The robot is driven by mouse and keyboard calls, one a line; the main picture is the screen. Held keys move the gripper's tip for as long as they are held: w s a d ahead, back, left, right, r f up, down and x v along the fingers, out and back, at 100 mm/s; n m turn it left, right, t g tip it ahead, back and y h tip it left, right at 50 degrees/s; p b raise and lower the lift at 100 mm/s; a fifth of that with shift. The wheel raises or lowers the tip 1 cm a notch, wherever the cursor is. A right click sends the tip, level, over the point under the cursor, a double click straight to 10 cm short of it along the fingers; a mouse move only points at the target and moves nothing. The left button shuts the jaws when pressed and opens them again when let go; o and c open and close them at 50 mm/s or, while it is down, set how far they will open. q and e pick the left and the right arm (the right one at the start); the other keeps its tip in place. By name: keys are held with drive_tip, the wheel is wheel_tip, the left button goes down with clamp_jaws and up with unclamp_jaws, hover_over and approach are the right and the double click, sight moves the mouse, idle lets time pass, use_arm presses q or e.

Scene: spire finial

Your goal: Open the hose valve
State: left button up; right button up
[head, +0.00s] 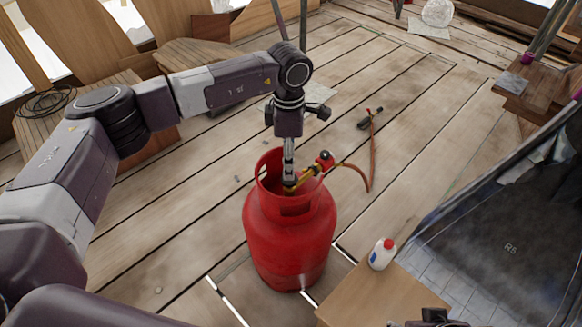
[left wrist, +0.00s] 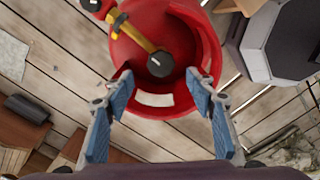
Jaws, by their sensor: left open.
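A red gas cylinder (head: 290,235) stands upright on the plank floor, with a raised collar around its top. Inside the collar, the left wrist view shows a round black knob (left wrist: 160,64) with a white mark. My left gripper (head: 289,168) points down over the collar. It is open, its blue-padded fingers (left wrist: 160,88) either side of the black knob; contact is unclear.
The hose leads to a dark torch (head: 369,118) on the floor. A white bottle with a red cap (head: 381,255) stands on a wooden box (head: 385,298) right of the cylinder. A dark panel (head: 510,225) fills the right.

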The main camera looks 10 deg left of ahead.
use_arm(q)
wheel_tip(320, 180, down, 6)
drive_tip(key=shift+r+b, duration=0.1)
drive_tip(key=shift+b, duration=0.3)
drive_tip(key=c, duration=1.2)
